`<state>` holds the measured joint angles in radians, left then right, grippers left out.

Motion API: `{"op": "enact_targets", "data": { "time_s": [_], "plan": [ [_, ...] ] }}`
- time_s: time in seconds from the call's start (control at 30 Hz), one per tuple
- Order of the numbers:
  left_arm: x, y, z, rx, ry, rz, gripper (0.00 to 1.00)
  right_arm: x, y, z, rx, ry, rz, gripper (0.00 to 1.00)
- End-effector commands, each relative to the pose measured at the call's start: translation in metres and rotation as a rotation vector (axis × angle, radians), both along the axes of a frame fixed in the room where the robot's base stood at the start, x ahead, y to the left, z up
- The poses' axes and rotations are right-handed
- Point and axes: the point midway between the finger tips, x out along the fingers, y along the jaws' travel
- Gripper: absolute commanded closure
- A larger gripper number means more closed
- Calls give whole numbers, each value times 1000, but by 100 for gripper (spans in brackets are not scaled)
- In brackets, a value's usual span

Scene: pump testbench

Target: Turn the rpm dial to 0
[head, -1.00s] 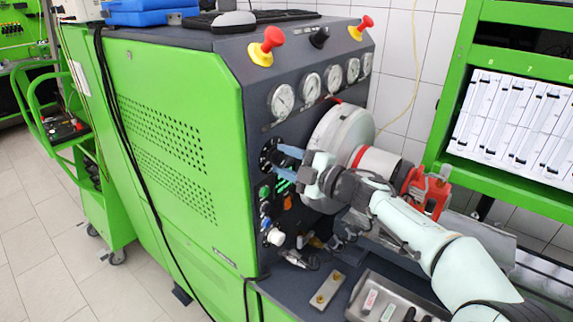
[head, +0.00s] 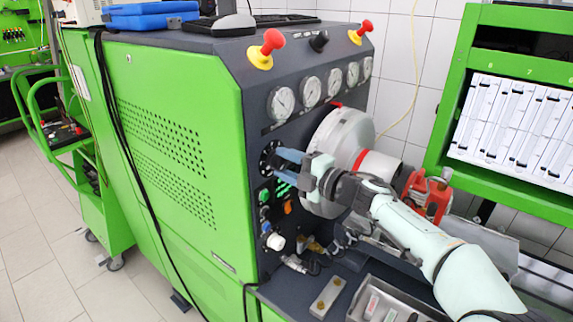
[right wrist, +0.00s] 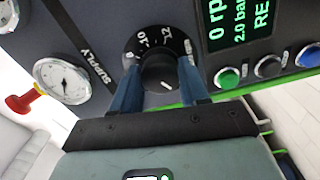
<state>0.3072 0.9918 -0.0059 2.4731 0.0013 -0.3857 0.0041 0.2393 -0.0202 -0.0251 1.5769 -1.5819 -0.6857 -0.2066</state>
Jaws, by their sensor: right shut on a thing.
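The rpm dial is a round black knob (right wrist: 160,72) on a dark disc with white numbers, on the grey front panel; in the head view its disc (head: 267,158) shows at the panel's left, partly hidden by my fingers. My right gripper (head: 277,160) reaches it from the right, its blue fingers on either side of the knob and shut on it. In the right wrist view the knob's pale pointer line is visible. The display (right wrist: 236,28) beside it reads 0 rpm and 2.0 bar. My left gripper is not in view.
A row of gauges (head: 310,91) and red stop buttons (head: 272,42) sit above the dial. Small buttons (head: 264,196) lie below the dial. A metal tray (head: 380,300) is at the lower right.

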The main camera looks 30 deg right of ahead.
Motion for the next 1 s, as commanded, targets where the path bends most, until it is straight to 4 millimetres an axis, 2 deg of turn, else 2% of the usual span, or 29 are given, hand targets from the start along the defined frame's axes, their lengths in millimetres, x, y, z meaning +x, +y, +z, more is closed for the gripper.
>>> {"op": "enact_targets", "data": {
  "time_s": [0.03,0.1,0.4,0.53,0.67,1.0],
  "plan": [
    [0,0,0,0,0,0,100,0,-1,-1,-2,1,-4,53],
    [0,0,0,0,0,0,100,0,-1,0,-1,1,-3,30],
    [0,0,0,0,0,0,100,-1,-1,0,0,0,-1,30],
    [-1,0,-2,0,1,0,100,-9,-5,0,-1,0,-2,30],
    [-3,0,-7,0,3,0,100,-31,-14,-1,-2,0,-5,30],
    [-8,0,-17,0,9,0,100,-99,-42,-1,-1,-1,-5,30]
  ]
}}
